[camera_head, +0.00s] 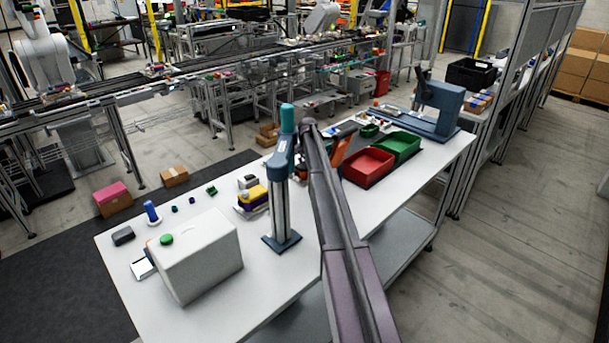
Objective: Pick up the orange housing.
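An orange part (342,146), which looks like the orange housing, stands tilted on the white table just right of my arm's far end. My arm's dark links cover part of it, so its full shape is hidden. My arm reaches from the bottom edge up over the middle of the table. I cannot make out my gripper; its fingers do not show past the arm links. Whether anything touches the orange part cannot be seen.
A blue-grey column fixture (281,190) stands close left of my arm. A red bin (369,168) and a green bin (400,147) are to the right. A large white box (200,262), yellow block (253,194) and blue press (440,105) also occupy the table (300,285).

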